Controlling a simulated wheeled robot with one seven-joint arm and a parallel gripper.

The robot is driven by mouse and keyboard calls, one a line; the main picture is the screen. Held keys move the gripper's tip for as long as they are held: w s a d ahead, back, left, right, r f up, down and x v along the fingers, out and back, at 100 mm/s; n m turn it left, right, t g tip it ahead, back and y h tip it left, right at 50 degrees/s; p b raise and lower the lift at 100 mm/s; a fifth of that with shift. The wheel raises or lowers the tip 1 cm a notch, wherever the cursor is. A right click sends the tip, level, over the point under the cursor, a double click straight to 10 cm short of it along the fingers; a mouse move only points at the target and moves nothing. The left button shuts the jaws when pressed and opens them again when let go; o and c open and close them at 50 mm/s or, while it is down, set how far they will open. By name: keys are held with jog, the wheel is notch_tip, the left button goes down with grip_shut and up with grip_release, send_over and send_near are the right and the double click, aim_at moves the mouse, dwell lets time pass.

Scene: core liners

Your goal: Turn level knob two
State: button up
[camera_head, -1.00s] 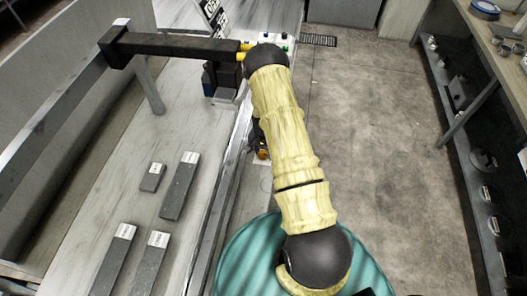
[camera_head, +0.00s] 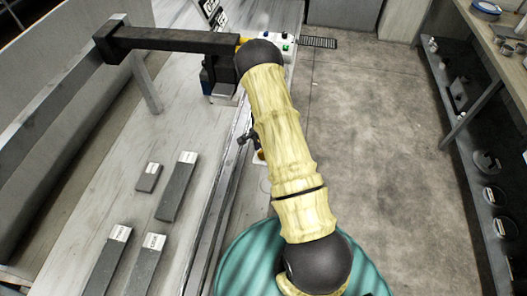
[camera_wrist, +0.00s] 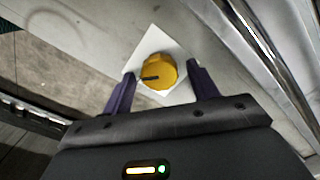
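A round yellow knob (camera_wrist: 158,71) with a dark pointer mark sits on a white square plate (camera_wrist: 181,95) in the wrist view. My gripper (camera_wrist: 157,70) is open, with its two dark purple fingers on either side of the knob. I see a gap between each finger and the knob, and I cannot tell how far the knob is from the fingertips in depth. In the head view my arm hides most of this area; a small orange-yellow part (camera_head: 259,155) shows beside the arm, near a dark piece of my gripper.
Several dark labelled bars (camera_head: 177,186) lie on the pale bench (camera_head: 75,205) at left. A dark beam (camera_head: 170,39) crosses above the bench. A box with coloured buttons (camera_head: 286,46) stands at the back. Shelving (camera_head: 470,130) lines the right. The floor (camera_head: 370,120) between is clear.

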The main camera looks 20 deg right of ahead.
dwell(0.3)
notch_tip(320, 180, up, 12)
jog(key=b, duration=0.2)
dwell(0.4)
jog(key=shift+a+f, duration=0.1)
dwell(0.4)
